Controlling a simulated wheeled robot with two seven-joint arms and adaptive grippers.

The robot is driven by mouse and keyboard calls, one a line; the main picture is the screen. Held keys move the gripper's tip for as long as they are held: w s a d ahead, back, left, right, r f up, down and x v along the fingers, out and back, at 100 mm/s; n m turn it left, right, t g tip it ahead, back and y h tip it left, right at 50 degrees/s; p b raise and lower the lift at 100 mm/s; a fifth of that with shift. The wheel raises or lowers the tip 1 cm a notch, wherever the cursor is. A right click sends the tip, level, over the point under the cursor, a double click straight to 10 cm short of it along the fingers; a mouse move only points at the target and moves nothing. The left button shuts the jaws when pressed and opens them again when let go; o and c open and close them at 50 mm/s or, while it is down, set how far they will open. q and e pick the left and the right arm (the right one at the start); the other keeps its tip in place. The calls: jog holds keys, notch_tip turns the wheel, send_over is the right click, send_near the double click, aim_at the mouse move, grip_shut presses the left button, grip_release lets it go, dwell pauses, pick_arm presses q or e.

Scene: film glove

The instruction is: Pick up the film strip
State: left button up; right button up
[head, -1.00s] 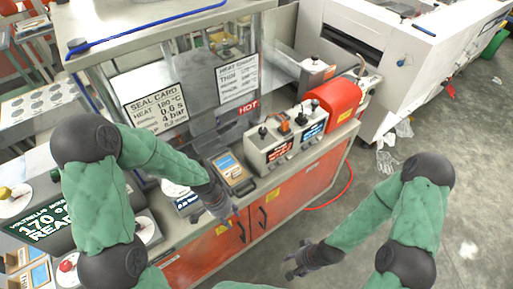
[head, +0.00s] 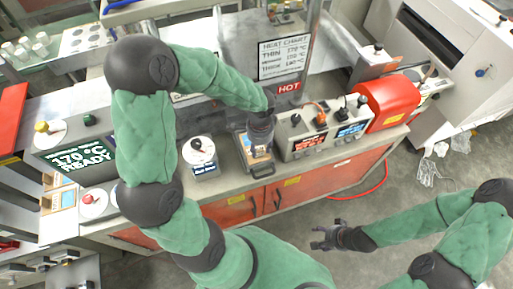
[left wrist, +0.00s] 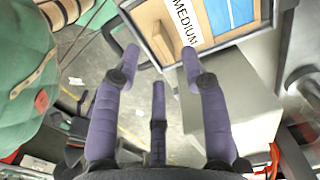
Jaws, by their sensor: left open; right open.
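My right gripper (head: 322,237) is open and empty above the floor, off the counter's front.
A control box (head: 309,142) with knobs and a red housing (head: 388,101) stand right of the tray. A round dial unit (head: 198,152) stands left of it. A HEAT CHART sign (head: 285,58) stands behind.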

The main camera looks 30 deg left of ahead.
aim_at(260, 151)
pick_arm(q)
jog(key=shift+w+f+b, duration=0.15)
jog(key=shift+f+b, duration=0.1)
jog(key=shift+f, duration=1.1)
jog(key=shift+w+f+b, duration=0.1)
jog(key=shift+f+b, duration=0.15)
jog(key=shift+f, duration=1.1)
grip_shut()
